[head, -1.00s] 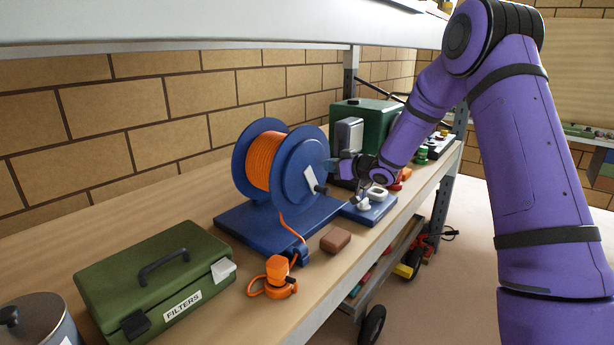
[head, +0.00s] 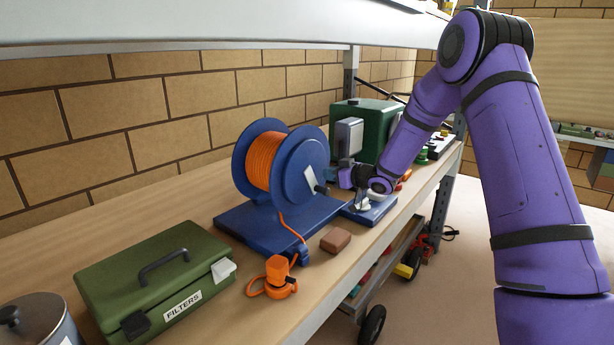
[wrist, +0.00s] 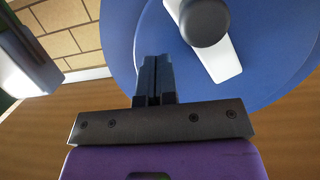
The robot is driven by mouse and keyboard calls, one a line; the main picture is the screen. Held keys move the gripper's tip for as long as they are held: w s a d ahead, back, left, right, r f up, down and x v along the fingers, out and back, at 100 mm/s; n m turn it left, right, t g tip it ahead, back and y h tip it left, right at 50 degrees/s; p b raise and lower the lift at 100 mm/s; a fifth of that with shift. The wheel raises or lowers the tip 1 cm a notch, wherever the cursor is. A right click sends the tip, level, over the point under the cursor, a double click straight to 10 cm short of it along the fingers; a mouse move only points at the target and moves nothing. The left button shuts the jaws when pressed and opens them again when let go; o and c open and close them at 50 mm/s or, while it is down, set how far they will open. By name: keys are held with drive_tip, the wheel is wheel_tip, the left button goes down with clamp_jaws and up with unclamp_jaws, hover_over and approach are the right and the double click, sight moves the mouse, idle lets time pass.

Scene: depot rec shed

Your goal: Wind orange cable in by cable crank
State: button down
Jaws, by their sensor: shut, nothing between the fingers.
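A blue reel wound with orange cable (head: 263,162) stands on a blue base (head: 236,226) on the shelf. The cable runs down through a blue guide at the base's front to an orange plug (head: 277,270). On the reel's near face is the cable crank, a white arm (head: 309,179) with a dark knob. In the wrist view the crank's white arm (wrist: 217,58) and round dark knob (wrist: 204,22) show against the blue disc. My gripper (wrist: 155,62) is shut and empty, in front of the disc, its tips just left of and below the knob, apart from it in the picture.
A green FILTERS box (head: 155,277) and a metal canister (head: 38,325) stand at the left. A brown block (head: 335,240) lies near the shelf's front edge. A green machine (head: 378,128) stands behind my gripper. An upper shelf (head: 200,22) hangs overhead.

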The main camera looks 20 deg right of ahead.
sight(327, 192)
drive_tip(key=shift+s+a+f, duration=0.1)
drive_tip(key=shift+a+f, duration=0.1)
drive_tip(key=shift+f, duration=0.25)
drive_tip(key=shift+s+a+f, duration=0.1)
drive_tip(key=shift+a+f, duration=0.05)
drive_tip(key=shift+f, duration=0.3)
drive_tip(key=shift+s+a+f, duration=0.45)
drive_tip(key=shift+a+f, duration=0.1)
drive_tip(key=shift+f, duration=0.25)
drive_tip(key=shift+a, duration=0.1)
drive_tip(key=shift+s+a+f, duration=0.55)
drive_tip(key=shift+a, duration=0.1)
drive_tip(key=shift+a, duration=0.1)
